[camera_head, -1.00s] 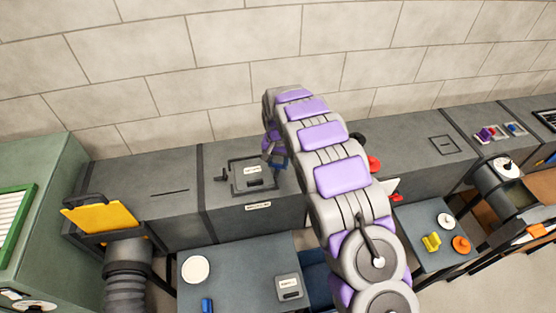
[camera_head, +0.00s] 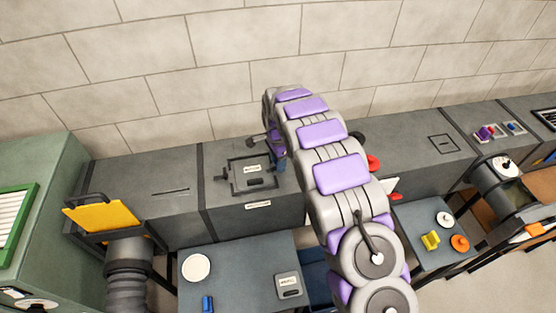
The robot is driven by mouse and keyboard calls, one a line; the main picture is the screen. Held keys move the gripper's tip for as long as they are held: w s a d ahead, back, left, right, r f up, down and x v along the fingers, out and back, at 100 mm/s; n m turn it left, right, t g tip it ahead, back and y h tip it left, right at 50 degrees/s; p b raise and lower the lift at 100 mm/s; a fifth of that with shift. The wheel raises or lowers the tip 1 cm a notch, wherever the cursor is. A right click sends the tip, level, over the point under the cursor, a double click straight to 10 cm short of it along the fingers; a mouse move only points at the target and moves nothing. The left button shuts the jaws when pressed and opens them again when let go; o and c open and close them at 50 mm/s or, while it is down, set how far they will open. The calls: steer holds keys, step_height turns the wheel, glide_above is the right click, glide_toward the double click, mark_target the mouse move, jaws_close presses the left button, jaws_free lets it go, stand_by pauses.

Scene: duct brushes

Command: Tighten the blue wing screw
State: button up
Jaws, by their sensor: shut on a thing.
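The blue wing screw (camera_head: 279,161) is a small blue patch at the right edge of the framed hatch (camera_head: 236,163) on the dark grey duct. My gripper (camera_head: 276,155) reaches down to it from above and is shut on it. My own arm hides part of the gripper and the duct to the right. The hatch has a labelled cover, with a dark latch-like part at its left edge.
A table (camera_head: 230,255) in front of the duct carries a white round dish (camera_head: 196,267), a blue piece (camera_head: 207,303) and a grey labelled box (camera_head: 288,285). A right-hand table (camera_head: 412,215) holds yellow, white and orange parts. A yellow panel (camera_head: 103,216) stands at left.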

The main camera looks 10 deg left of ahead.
steer(key=shift+w+a+r+m, duration=0.1)
steer(key=shift+r+m, duration=0.1)
steer(key=shift+m, duration=0.6)
steer(key=o, duration=1.1)
steer(key=shift+a+f, duration=0.1)
steer(key=shift+f, duration=0.05)
steer(key=shift+c, duration=0.2)
steer(key=shift+r, duration=0.55)
step_height(320, 180, up, 16)
steer(key=shift+p, duration=0.3)
steer(key=shift+a, duration=0.1)
